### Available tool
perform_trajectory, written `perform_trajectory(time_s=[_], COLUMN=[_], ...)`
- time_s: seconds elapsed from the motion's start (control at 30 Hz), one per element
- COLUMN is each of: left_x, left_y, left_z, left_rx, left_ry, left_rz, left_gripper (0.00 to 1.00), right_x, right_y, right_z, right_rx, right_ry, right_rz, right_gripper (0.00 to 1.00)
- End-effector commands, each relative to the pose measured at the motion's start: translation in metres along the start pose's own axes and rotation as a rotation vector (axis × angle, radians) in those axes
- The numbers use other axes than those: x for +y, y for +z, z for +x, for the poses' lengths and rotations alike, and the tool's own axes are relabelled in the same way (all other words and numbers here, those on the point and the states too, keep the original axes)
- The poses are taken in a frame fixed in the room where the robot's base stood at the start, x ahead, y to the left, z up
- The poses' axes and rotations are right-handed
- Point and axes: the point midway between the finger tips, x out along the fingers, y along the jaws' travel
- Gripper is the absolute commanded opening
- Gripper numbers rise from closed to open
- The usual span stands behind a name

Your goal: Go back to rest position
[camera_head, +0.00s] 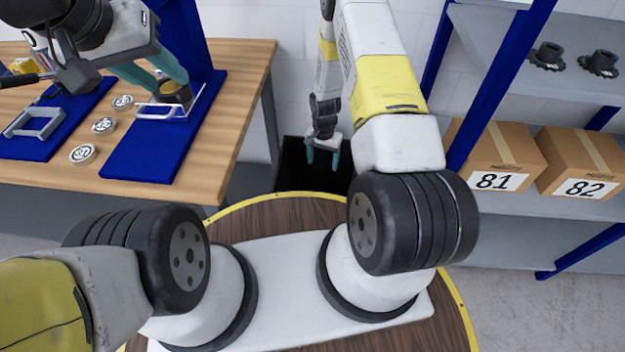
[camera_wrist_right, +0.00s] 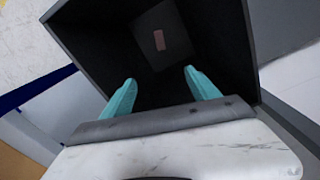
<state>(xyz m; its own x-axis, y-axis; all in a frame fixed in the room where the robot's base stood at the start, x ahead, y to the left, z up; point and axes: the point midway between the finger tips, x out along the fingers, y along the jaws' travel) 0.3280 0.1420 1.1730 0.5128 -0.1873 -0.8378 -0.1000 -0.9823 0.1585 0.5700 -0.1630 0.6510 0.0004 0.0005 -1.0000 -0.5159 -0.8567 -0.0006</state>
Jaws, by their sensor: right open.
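My right gripper (camera_head: 323,158) points down over a dark bin (camera_head: 294,172) beyond my round base. In the right wrist view, its teal fingers (camera_wrist_right: 157,85) are spread with nothing between them. They are at the mouth of the dark bin (camera_wrist_right: 222,30). A small pinkish rectangle (camera_wrist_right: 159,40) shows on the bin's floor. My left gripper (camera_head: 160,82) is over the wooden table, with its teal fingers close to a dark round piece (camera_head: 177,93) at a white holder. I cannot tell whether the fingers touch or grip that piece.
The wooden table (camera_head: 228,118) holds blue boards (camera_head: 140,158), a grey handle-shaped fixture (camera_head: 35,122) and several round tins (camera_head: 83,154). On the right, a grey shelf holds cardboard boxes 81 (camera_head: 497,157) and 82 (camera_head: 584,163), with black gears (camera_head: 599,64) above. Bin walls surround my right fingers.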

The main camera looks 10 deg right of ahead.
Motion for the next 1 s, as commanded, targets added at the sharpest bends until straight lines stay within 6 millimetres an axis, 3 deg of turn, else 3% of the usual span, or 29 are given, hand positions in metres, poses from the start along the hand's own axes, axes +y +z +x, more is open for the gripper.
perform_trajectory(time_s=[0.1, 0.23, 0.77, 0.87, 0.97, 1.0], left_x=[0.000, 0.000, 0.000, 0.000, 0.000, 0.000], left_y=[0.000, 0.000, 0.000, 0.000, 0.000, 0.000], left_z=[0.000, 0.000, 0.000, 0.000, 0.000, 0.000], left_rx=[0.000, 0.000, 0.000, 0.000, 0.000, 0.000], left_ry=[0.000, 0.000, 0.000, 0.000, 0.000, 0.000], left_rz=[0.000, 0.000, 0.000, 0.000, 0.000, 0.000], left_gripper=[0.36, 0.36, 0.36, 0.36, 0.36, 0.36], right_x=[0.000, 0.000, 0.000, -0.003, -0.007, -0.009], right_y=[-0.001, 0.000, -0.001, -0.005, -0.012, -0.014], right_z=[-0.020, -0.031, -0.037, -0.056, -0.099, -0.122], right_rx=[0.002, 0.000, 0.002, 0.014, 0.038, 0.049], right_ry=[-0.001, 0.000, -0.001, -0.013, -0.037, -0.050], right_rz=[0.000, -0.001, -0.001, -0.008, -0.029, -0.042], right_gripper=[0.70, 0.70, 0.70, 0.70, 0.70, 0.70])
